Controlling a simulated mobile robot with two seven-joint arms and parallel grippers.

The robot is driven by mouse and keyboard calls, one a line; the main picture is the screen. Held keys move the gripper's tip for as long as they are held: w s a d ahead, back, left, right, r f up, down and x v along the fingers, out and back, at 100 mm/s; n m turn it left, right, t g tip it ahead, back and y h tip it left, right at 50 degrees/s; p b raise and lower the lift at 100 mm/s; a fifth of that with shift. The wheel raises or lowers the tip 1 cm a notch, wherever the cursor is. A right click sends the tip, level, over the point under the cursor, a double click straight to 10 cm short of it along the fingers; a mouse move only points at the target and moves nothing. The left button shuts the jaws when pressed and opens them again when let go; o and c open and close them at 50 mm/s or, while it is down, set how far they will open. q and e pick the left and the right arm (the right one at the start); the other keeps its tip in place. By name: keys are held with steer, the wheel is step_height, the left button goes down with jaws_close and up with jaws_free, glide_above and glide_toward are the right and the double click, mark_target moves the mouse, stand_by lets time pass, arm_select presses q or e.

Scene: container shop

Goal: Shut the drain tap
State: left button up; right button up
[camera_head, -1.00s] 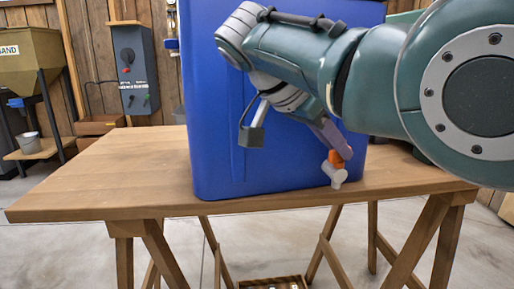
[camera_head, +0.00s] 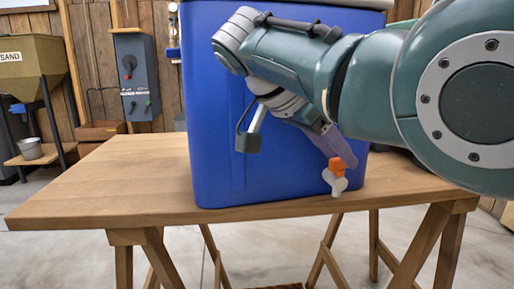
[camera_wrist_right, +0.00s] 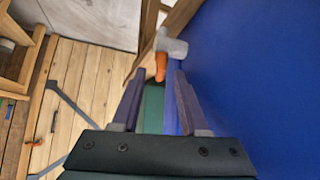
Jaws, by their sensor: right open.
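The drain tap (camera_head: 335,182) is a pale spout with an orange handle (camera_head: 338,164), low on the front of a large blue cooler (camera_head: 215,120). My right gripper (camera_head: 333,148) reaches down in front of the cooler, with its purple fingers just above the handle. In the right wrist view the gripper (camera_wrist_right: 157,92) is open with nothing between its fingers. There the tap (camera_wrist_right: 172,46) and its orange handle (camera_wrist_right: 161,67) lie just beyond the fingertips, and the cooler wall (camera_wrist_right: 260,70) is close along the right finger. Contact with the handle cannot be told. My left gripper is out of view.
The cooler stands on a wooden trestle table (camera_head: 110,185), near its front edge. The table's left part is bare. Behind are a sand hopper (camera_head: 28,60), a grey switch box (camera_head: 136,75) and a small bucket (camera_head: 30,148).

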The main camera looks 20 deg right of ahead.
steer(key=p+v, duration=0.1)
steer(key=v, duration=0.8)
steer(key=shift+r, duration=0.1)
